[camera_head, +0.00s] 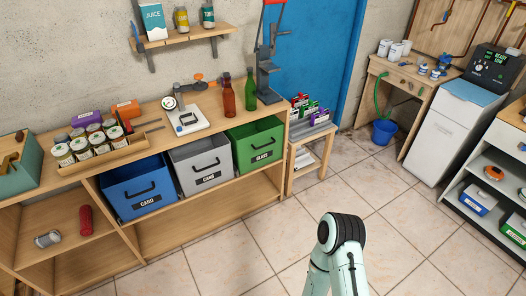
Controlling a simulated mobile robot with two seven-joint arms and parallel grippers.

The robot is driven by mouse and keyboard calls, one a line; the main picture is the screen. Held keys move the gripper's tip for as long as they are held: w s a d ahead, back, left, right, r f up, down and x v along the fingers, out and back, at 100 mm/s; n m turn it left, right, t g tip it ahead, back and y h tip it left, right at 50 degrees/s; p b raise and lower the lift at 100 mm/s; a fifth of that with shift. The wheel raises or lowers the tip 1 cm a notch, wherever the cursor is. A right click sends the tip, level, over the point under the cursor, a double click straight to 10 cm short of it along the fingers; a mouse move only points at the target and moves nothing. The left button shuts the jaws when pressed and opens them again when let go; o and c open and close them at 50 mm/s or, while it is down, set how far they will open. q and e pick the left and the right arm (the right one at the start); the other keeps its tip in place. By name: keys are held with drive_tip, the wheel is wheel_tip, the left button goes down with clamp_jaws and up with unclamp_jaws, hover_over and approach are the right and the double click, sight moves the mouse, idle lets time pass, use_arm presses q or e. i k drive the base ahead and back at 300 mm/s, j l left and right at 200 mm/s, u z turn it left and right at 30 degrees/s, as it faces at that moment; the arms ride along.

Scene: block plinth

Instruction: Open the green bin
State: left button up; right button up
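The green bin (256,147) hangs under the wooden workbench, at the right end of a row of three bins. Its front carries a dark handle and a label that reads GLASS. Its open top shows a dark inside, and it appears to stand out from the bench front like the other bins. A light-coloured arm of mine with a dark joint rises from the bottom of the view, right of centre, well apart from the bin. No gripper fingers show.
The grey CANS bin (200,166) and blue CARD bin (141,188) sit left of the green bin. A brown bottle (229,97) and a green bottle (251,92) stand on the bench above. A small rack (313,150) stands close right. The tiled floor in front is clear.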

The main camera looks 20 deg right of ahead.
sight(256, 144)
drive_tip(key=i+l, duration=0.55)
drive_tip(key=i+l+u, duration=0.1)
drive_tip(key=i+l, duration=0.5)
drive_tip(key=l, duration=0.15)
drive_tip(key=i+l+u, duration=0.1)
drive_tip(key=i+l, duration=0.4)
drive_tip(key=l, duration=0.2)
